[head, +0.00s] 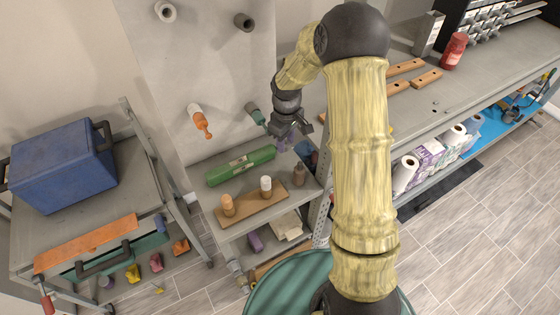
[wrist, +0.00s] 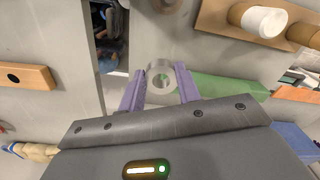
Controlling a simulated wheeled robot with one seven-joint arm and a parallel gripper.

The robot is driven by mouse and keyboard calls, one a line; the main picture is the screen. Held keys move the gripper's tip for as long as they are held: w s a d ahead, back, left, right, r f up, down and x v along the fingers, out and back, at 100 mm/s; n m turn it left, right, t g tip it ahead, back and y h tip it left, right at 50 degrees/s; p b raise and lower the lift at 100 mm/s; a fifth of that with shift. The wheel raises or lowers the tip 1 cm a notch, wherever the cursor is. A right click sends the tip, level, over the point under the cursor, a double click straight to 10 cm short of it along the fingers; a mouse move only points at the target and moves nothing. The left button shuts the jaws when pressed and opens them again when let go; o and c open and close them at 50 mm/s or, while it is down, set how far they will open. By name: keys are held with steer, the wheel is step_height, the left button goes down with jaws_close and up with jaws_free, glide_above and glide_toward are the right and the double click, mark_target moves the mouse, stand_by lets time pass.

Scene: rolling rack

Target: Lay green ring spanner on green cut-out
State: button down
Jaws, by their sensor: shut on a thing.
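My gripper (head: 287,142) is at the end of my raised arm, above the right end of the small shelf unit. In the wrist view its two purple fingers (wrist: 161,91) are shut on a grey ring-shaped piece (wrist: 152,72). A little green shows in the ring's hole. I cannot tell whether this piece is the green ring spanner; most of it is hidden. A long green block (head: 241,167) lies on the shelf, left of and below my gripper. Part of it also shows in the wrist view (wrist: 228,89). I cannot make out the green cut-out.
A wooden board (head: 250,208) with several upright pieces stands in front of the green block. Pegs, one with an orange piece (head: 203,124), stick out of the panel behind. A blue case (head: 63,165) is on the left rack. A bench (head: 455,85) is at right.

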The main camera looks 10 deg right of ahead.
steer(key=p, duration=0.1)
glide_above(285, 165)
step_height(285, 165, down, 4)
steer(key=shift+f, duration=0.15)
steer(key=shift+f+p, duration=0.8)
steer(key=shift+f, duration=1.1)
steer(key=shift+f, duration=0.15)
steer(key=c, duration=1)
jaws_free()
steer(key=shift+o, duration=0.2)
